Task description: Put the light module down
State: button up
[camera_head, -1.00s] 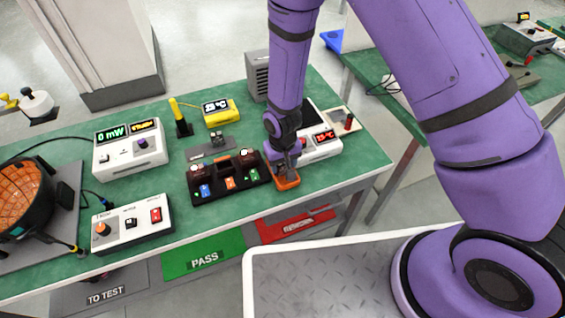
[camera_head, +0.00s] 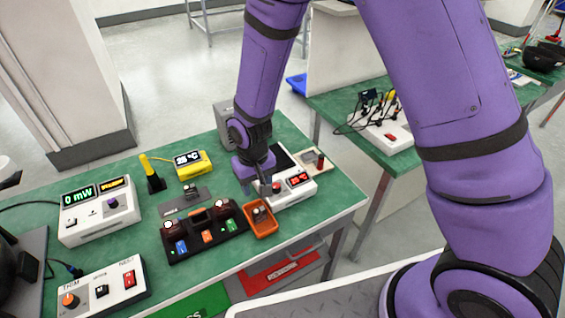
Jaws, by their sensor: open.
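A small dark module with a pale top, which looks like the light module (camera_head: 261,213), sits in a small orange tray (camera_head: 263,231) on the green bench. The tray stands just right of a black rack (camera_head: 180,255) with coloured labels. My gripper (camera_head: 256,189) is open above and behind the tray, in front of the white box with a red display (camera_head: 299,180). It appears apart from the module. The gap between the fingers is small in this view, and their exact height over the bench is hard to tell.
A grey plate with a small part (camera_head: 186,201) lies behind the rack. A yellow meter (camera_head: 193,164), a white power meter (camera_head: 100,209) and a white switch box (camera_head: 98,291) stand to the left. A red bin (camera_head: 280,270) is below the bench's front edge.

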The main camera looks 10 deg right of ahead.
jog(key=s+d+r+t, duration=0.1)
jog(key=d+r, duration=0.3)
jog(key=r, duration=0.4)
jog(key=d+r+m+t, duration=0.1)
jog(key=d+r, duration=0.3)
jog(key=r, duration=0.3)
jog(key=s+d+r, duration=0.1)
jog(key=d+r, duration=0.4)
jog(key=r, duration=0.3)
jog(key=s+d+r+m+t, duration=0.1)
jog(key=s+d+r, duration=0.5)
jog(key=s, duration=0.2)
jog(key=s+d+r+m+t, duration=0.1)
jog(key=s+d+r+t, duration=0.1)
jog(key=s+d+r, duration=0.3)
jog(key=s+r, duration=0.2)
jog(key=s, duration=0.2)
jog(key=shift+s+d, duration=0.2)
jog(key=shift+d, duration=0.2)
